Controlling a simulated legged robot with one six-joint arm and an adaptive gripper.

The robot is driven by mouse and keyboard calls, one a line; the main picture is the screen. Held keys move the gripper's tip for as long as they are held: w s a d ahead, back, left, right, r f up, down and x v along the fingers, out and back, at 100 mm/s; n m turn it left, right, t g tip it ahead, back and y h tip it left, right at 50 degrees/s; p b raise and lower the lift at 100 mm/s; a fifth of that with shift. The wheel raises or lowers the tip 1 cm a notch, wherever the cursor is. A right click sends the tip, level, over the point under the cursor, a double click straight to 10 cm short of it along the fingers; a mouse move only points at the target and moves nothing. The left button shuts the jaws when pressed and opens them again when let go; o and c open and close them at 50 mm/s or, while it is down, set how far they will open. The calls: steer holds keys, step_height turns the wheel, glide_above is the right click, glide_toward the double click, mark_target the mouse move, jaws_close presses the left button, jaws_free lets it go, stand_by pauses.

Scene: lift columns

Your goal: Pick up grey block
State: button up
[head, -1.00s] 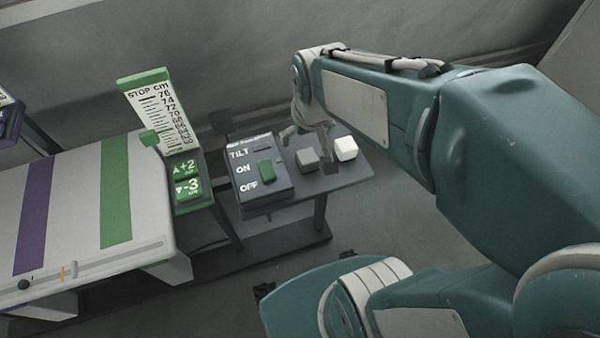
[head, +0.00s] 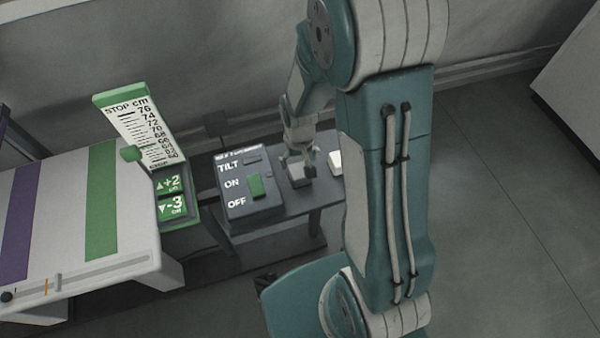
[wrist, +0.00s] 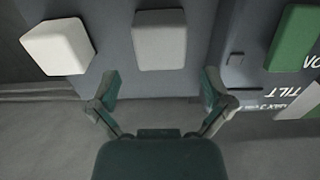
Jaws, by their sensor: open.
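The grey block (head: 298,174) sits on a small dark table, between the tilt switch box and a white block. My gripper (head: 297,158) is above and just behind it in the head view, pointing down. In the wrist view the grey block (wrist: 159,40) lies ahead of my open gripper (wrist: 160,82), roughly centred between the fingers. The fingers are apart and nothing is between them. I cannot tell the exact height of the fingertips over the block.
The white block (head: 336,162) stands close right of the grey one; it also shows in the wrist view (wrist: 58,46). The switch box (head: 250,185) with a green rocker is on the left. A striped lift table (head: 130,215) with a green stop scale (head: 140,128) stands farther left.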

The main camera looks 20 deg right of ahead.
mark_target(299, 169)
steer(key=shift+s+f, duration=0.1)
steer(key=shift+f, duration=3.2)
steer(key=c, duration=1.2)
